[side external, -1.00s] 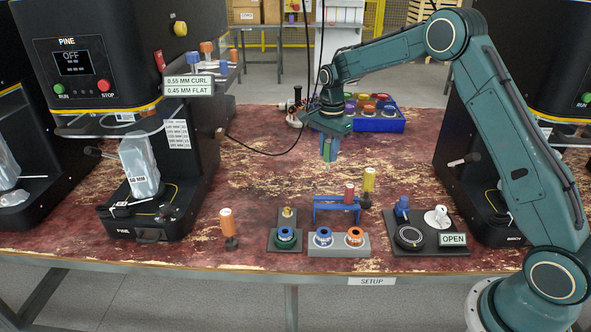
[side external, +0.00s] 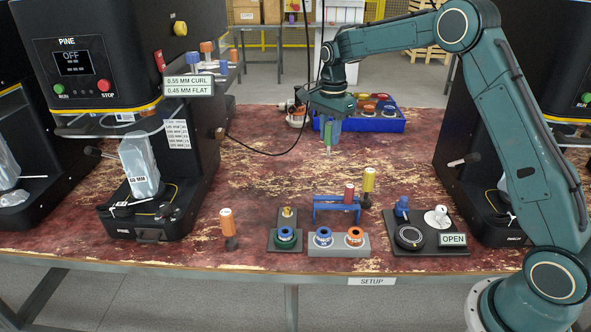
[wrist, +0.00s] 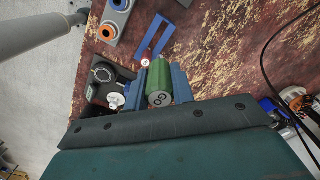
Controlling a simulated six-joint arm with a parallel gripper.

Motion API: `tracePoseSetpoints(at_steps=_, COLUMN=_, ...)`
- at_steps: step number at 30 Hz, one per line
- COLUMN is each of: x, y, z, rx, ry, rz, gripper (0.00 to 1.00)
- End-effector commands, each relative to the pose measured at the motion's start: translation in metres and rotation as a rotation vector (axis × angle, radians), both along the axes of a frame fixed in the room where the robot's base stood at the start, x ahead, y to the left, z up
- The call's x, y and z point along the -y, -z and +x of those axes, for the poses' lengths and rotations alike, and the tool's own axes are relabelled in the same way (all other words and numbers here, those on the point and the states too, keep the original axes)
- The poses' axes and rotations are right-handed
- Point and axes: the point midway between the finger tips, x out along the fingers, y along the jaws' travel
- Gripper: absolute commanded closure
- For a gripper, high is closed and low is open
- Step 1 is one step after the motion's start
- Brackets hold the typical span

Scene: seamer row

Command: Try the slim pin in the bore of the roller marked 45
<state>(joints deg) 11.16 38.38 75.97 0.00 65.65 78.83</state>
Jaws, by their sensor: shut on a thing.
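My gripper (side external: 329,139) is shut on a green-handled pin and holds it upright, high above the table. In the wrist view the green handle (wrist: 161,84), its end marked GO, lies between the blue fingers. A thin tip shows below the fingers in the side view; its thickness is hard to tell. A blue-ringed roller (side external: 323,238) and an orange-ringed roller (side external: 355,237) sit in a grey block in front of and below my gripper. Another roller (side external: 285,236) sits on a dark base to their left. I cannot read which roller is marked 45.
A blue rack (side external: 336,207) stands behind the grey block, with a red-handled piece (side external: 349,190) and a yellow one (side external: 368,179) near it. An orange-topped piece (side external: 226,221) stands left. A dark plate (side external: 428,243) with an OPEN sign lies right. A blue bin (side external: 377,124) is behind.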

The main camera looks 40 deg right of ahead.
Motion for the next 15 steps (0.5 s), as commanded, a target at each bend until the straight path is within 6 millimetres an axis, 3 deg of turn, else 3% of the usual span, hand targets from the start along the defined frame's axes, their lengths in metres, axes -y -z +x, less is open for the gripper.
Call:
tracePoseSetpoints(at_steps=8, x=-0.011, y=0.009, z=0.003, rx=-0.001, ry=-0.002, rz=0.0, gripper=0.96)
tracePoseSetpoints(at_steps=15, x=-0.051, y=0.042, z=0.011, rx=-0.004, ry=-0.006, rz=0.0, gripper=0.96)
